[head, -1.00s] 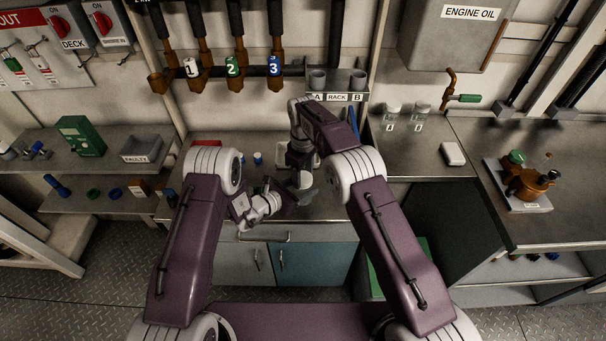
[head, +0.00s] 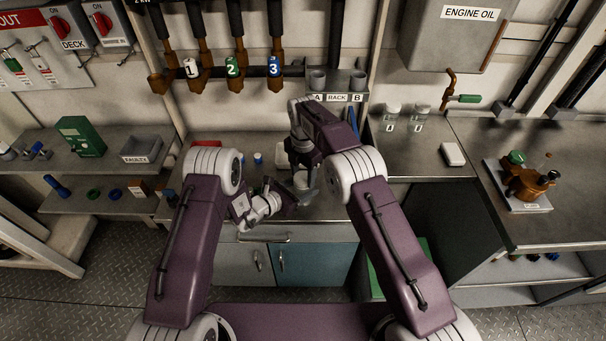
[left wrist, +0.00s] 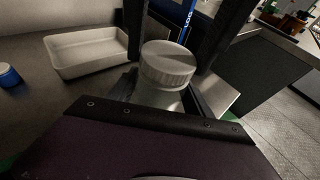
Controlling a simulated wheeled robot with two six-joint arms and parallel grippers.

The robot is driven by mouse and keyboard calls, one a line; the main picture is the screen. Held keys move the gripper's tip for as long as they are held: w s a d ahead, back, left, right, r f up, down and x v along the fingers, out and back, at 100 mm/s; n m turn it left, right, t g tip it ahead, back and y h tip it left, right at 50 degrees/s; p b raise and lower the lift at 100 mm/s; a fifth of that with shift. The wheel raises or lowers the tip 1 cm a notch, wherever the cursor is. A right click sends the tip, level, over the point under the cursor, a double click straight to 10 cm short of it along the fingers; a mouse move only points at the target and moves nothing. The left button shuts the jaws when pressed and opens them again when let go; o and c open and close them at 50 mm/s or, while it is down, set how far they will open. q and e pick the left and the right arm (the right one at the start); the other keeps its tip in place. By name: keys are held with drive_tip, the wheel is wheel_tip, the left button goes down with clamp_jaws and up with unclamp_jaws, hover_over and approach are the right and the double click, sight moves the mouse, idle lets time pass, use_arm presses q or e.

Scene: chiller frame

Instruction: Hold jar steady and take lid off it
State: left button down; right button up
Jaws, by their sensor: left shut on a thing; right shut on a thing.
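The jar (left wrist: 158,97) is pale and stands upright in the left wrist view, topped by a white ridged lid (left wrist: 168,62). My left gripper (head: 290,196) comes in low from the left and is shut on the jar body. My right gripper (head: 304,184) reaches down from above. Its dark fingers show on either side of the lid in the left wrist view, and it is shut on the lid. The lid still sits on the jar, with no clear gap. In the head view the grippers hide most of the jar.
A white tray (left wrist: 88,68) lies left of the jar in the left wrist view, with a blue-capped container (left wrist: 9,76) farther left. The rack (head: 337,97) stands behind my right arm. Two clear jars (head: 391,112) stand on the right counter.

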sight(303, 178)
drive_tip(key=shift+r, duration=0.1)
drive_tip(key=shift+r, duration=1)
drive_tip(key=shift+r, duration=2)
use_arm(q)
drive_tip(key=shift+c, duration=1.8)
unclamp_jaws()
